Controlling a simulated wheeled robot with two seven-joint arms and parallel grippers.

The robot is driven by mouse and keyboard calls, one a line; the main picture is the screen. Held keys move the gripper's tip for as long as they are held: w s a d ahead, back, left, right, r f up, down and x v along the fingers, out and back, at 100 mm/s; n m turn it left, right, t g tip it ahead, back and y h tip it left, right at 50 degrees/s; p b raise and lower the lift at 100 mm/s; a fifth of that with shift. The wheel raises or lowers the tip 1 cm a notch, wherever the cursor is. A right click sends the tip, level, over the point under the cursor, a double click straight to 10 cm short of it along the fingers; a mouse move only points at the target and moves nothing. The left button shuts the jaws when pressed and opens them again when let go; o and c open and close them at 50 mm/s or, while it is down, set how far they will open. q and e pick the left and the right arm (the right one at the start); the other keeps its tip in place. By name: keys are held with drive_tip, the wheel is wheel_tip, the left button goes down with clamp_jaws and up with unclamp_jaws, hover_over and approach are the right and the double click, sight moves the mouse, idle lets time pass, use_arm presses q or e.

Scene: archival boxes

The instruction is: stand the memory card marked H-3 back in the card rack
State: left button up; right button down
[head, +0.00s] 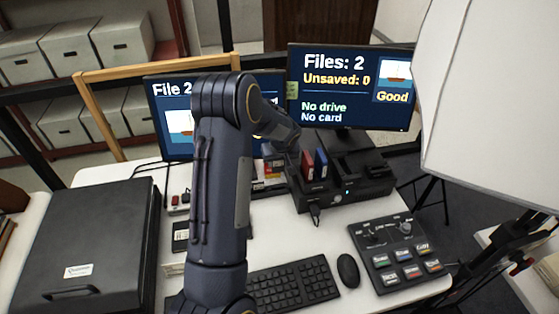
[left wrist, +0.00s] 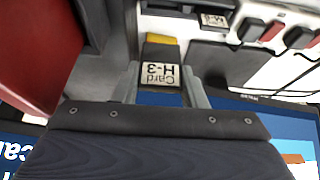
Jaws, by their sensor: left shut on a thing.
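In the left wrist view, the card marked H-3 (left wrist: 160,75) sits between the two fingers of my left gripper (left wrist: 160,88). Its white label reads upside down, with blue below it. My left gripper is shut on this card. A second small H-3 label (left wrist: 214,20) shows apart from the card, near the top of that view. In the head view my left arm (head: 222,170) crosses the middle and its wrist (head: 275,128) hangs over the back of the desk; fingertips and card are hidden there. A group of small coloured items (head: 270,168), perhaps the card rack, is partly hidden beside my arm.
A black dock (head: 345,185) holds a red drive (head: 307,165) and a blue drive (head: 321,163) close to my wrist. Two monitors (head: 350,85) stand behind. A keyboard (head: 292,285), mouse (head: 348,270), control panel (head: 400,255) and black case (head: 85,250) occupy the desk.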

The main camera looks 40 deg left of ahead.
sight(279, 169)
use_arm(q)
drive_tip(key=shift+f+b, duration=0.75)
drive_tip(key=shift+f, duration=1.5)
drive_tip(key=shift+f+b, duration=1.7)
drive_tip(key=shift+b, duration=0.7)
drive_tip(key=shift+f+b, duration=0.6)
drive_tip(key=shift+f+b, duration=0.25)
drive_tip(key=shift+b, duration=0.05)
